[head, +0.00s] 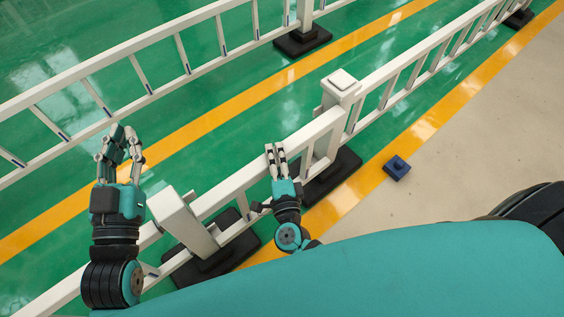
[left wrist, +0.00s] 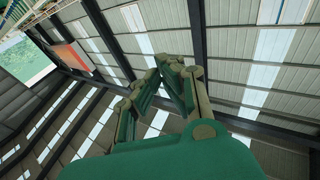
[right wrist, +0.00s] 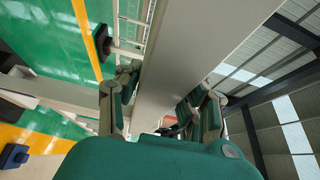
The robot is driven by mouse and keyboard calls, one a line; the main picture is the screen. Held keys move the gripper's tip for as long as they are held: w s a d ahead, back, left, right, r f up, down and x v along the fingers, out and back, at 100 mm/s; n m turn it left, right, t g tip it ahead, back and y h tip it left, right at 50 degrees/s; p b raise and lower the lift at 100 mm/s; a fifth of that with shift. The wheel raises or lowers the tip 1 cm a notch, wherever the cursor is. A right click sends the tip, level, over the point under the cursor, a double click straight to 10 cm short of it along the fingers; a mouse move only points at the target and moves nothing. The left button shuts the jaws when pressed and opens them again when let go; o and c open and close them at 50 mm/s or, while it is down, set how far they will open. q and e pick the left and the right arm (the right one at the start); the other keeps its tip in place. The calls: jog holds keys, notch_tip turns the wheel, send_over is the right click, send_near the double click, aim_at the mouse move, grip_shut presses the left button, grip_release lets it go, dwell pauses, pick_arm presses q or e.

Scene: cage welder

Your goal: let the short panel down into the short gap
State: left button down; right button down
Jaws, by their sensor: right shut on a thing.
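The short panel (head: 229,185) is a white railing piece spanning between a near white post (head: 184,226) and a far white post (head: 341,95). My right gripper (head: 276,152) is shut on its top rail. In the right wrist view the rail (right wrist: 190,60) runs between the fingers (right wrist: 165,90). The short gap is the space between the two posts, and the panel lies along it. I cannot tell how deep its ends sit at the posts. My left gripper (head: 120,134) points upward, empty, left of the near post. In the left wrist view its fingertips (left wrist: 178,65) come together.
Another white railing (head: 180,50) runs across the back, with a black base (head: 302,40). More railing (head: 430,50) continues past the far post. Black bases (head: 215,258) stand under the posts. A small blue block (head: 397,167) sits by the yellow line. Grey floor at right is clear.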

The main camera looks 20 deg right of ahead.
jog(key=shift+w+a+r, duration=0.1)
jog(key=shift+w+a, duration=0.2)
jog(key=shift+w, duration=0.45)
jog(key=shift+w+a+f, duration=0.1)
jog(key=shift+w+a, duration=0.15)
jog(key=shift+w, duration=0.55)
jog(key=shift+w+a+r, duration=0.1)
jog(key=shift+w+a, duration=0.2)
jog(key=shift+w, duration=0.45)
jog(key=shift+f, duration=1.35)
